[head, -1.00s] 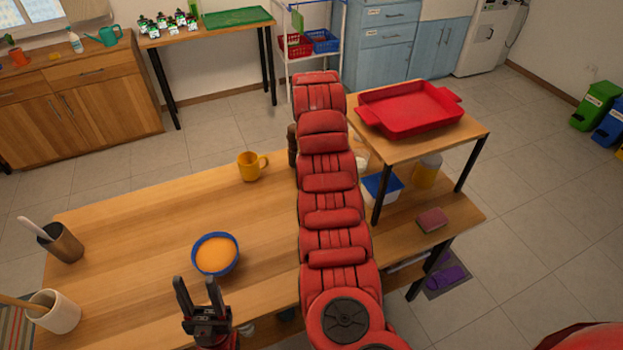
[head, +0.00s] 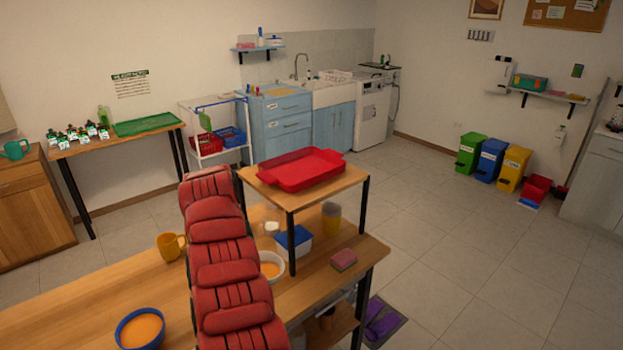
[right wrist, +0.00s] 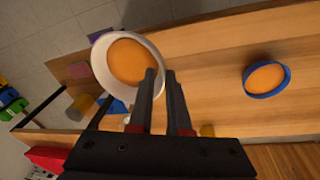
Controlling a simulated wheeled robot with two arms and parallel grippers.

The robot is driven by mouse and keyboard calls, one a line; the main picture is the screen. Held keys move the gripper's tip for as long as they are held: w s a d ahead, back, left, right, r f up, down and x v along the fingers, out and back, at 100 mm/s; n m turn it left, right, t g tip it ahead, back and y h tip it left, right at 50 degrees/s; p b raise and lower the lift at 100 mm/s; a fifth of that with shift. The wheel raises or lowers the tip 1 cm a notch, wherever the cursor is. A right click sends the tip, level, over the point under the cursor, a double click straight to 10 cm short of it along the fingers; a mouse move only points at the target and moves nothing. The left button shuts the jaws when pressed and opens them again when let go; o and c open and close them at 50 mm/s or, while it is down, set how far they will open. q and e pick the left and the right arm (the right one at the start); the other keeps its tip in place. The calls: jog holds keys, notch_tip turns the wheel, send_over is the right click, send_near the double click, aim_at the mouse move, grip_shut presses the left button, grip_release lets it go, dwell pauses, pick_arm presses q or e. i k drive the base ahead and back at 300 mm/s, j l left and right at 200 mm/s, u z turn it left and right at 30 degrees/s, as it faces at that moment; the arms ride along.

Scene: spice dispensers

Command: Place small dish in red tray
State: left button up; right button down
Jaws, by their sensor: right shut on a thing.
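The small white dish (right wrist: 158,66) with orange contents is at the fingertips of my right gripper (right wrist: 160,73) in the right wrist view. The gripper is shut on its rim. In the head view the dish (head: 281,268) shows beside my red arm, which hides part of it and the right gripper. The red tray (head: 302,170) sits empty on the raised wooden shelf, up and to the right of the dish. My left gripper is not in view.
A blue bowl (head: 121,332) with orange contents and a yellow mug (head: 168,247) are on the table. A blue-lidded container (head: 296,241) and a yellow jar (head: 331,217) stand under the raised shelf; a pink sponge (head: 344,260) lies near the table's right edge.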

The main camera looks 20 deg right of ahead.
aim_at(309, 169)
jog(key=z, duration=1.15)
jog(key=i+j, duration=0.15)
jog(key=j, duration=0.2)
jog(key=i+j, duration=0.2)
jog(key=j, duration=0.15)
jog(key=i+j+z, duration=0.1)
jog(key=j, duration=0.2)
jog(key=i+j, duration=0.2)
jog(key=j, duration=0.15)
